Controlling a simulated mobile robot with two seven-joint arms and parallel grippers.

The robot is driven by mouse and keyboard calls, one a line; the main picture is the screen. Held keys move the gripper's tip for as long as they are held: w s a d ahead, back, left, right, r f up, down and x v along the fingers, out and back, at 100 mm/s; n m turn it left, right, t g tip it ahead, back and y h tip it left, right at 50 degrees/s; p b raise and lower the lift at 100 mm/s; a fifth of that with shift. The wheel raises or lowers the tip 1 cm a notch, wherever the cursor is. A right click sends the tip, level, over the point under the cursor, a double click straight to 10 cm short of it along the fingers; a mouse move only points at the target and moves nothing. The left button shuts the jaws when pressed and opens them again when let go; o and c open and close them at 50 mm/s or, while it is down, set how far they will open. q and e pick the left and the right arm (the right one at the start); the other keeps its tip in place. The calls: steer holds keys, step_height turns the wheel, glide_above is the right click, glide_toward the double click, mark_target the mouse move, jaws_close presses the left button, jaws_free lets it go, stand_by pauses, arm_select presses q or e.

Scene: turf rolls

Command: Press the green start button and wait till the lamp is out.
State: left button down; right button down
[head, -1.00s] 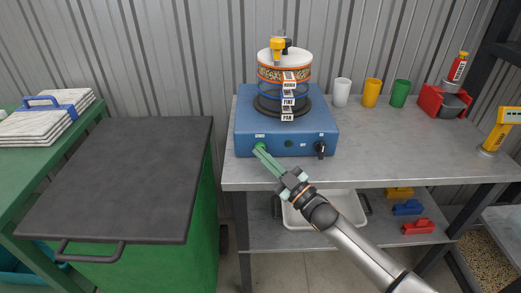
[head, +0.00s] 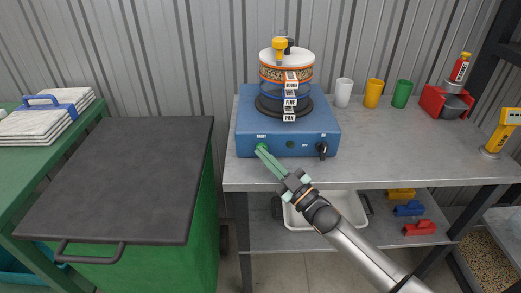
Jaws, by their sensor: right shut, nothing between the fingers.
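A blue shaker box (head: 270,122) stands on the grey bench and carries a round sieve stack (head: 287,75) with white labels. A bright green button (head: 261,147) is on the left of its front face, under a small white label. A dark green round spot (head: 290,144) sits to its right and looks unlit; I cannot tell for sure whether it is the lamp. My right gripper (head: 263,152) is shut and empty, its fingertips at the green button and partly covering it. Contact cannot be told for sure. My left gripper is not in view.
A black knob (head: 322,149) is on the box's right front. White (head: 343,92), yellow (head: 373,93) and green (head: 401,93) cups stand behind right. A red holder (head: 445,102) is farther right. A white tray (head: 342,210) is on the lower shelf. The bench's right middle is clear.

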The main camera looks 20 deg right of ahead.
mark_target(268, 179)
steer(key=shift+s+d+f+g+h, duration=0.15)
steer(key=shift+f+h, duration=0.05)
steer(key=shift+f, duration=0.6)
steer(key=shift+s+d+f+g+h, duration=0.1)
steer(key=shift+f+g+h, duration=0.1)
steer(key=shift+f, duration=0.55)
steer(key=s+p, duration=0.2)
steer(key=shift+s+a, duration=0.3)
steer(key=shift+a, duration=0.05)
steer(key=shift+s+a+p, duration=0.3)
steer(key=shift+s+p, duration=0.25)
steer(key=shift+s, duration=0.35)
steer(key=shift+r, duration=0.15)
steer(key=shift+r, duration=0.1)
